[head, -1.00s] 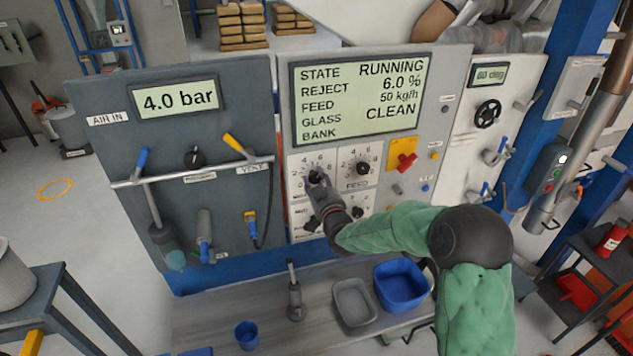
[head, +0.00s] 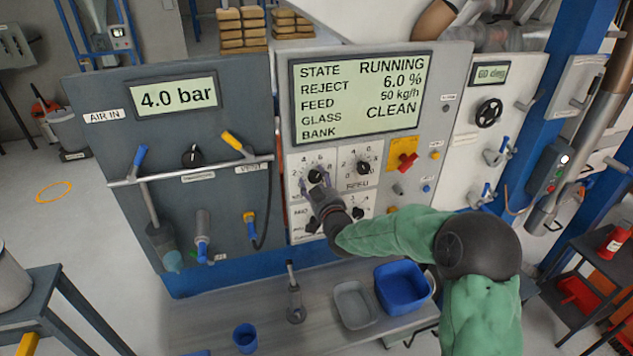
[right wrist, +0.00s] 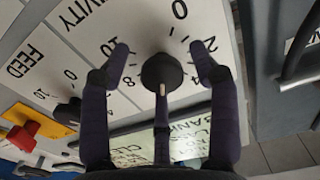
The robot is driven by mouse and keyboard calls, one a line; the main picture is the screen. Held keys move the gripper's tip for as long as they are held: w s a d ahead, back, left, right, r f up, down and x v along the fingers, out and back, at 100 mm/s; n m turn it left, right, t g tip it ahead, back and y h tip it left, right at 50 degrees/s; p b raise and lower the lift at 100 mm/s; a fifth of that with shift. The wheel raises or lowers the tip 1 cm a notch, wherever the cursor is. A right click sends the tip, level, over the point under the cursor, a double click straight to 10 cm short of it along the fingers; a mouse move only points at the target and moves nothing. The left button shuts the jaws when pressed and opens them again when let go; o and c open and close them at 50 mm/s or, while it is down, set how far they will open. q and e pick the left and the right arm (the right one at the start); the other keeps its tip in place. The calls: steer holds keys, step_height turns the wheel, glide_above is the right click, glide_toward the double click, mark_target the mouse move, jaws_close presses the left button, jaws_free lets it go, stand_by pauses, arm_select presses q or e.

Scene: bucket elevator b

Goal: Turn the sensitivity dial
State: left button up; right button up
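The sensitivity dial (head: 316,176) is a round black knob on the white panel below the large screen. In the right wrist view the dial (right wrist: 160,70) stands between my right gripper's fingers, with a visible gap on both sides. Its pale pointer line faces the bottom of that view, and numbers ring it. My right gripper (head: 317,186) is open around the dial; its spread fingers also show in the right wrist view (right wrist: 162,50). The large screen (head: 362,97) reads RUNNING, REJECT 6.0 %, FEED 50 kg/h, CLEAN. My left gripper is not in view.
The feed dial (head: 363,167) is close on the right, and a red switch on a yellow plate (head: 403,160) is beyond it. A horizontal rail (head: 200,172) crosses the grey panel at left. A grey bin (head: 355,304) and blue bin (head: 403,287) sit below.

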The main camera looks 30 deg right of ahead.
steer(key=shift+s+r, duration=0.1)
steer(key=shift+r, duration=0.05)
steer(key=v, duration=1.1)
steer(key=shift+s, duration=0.4)
steer(key=shift+a, duration=0.15)
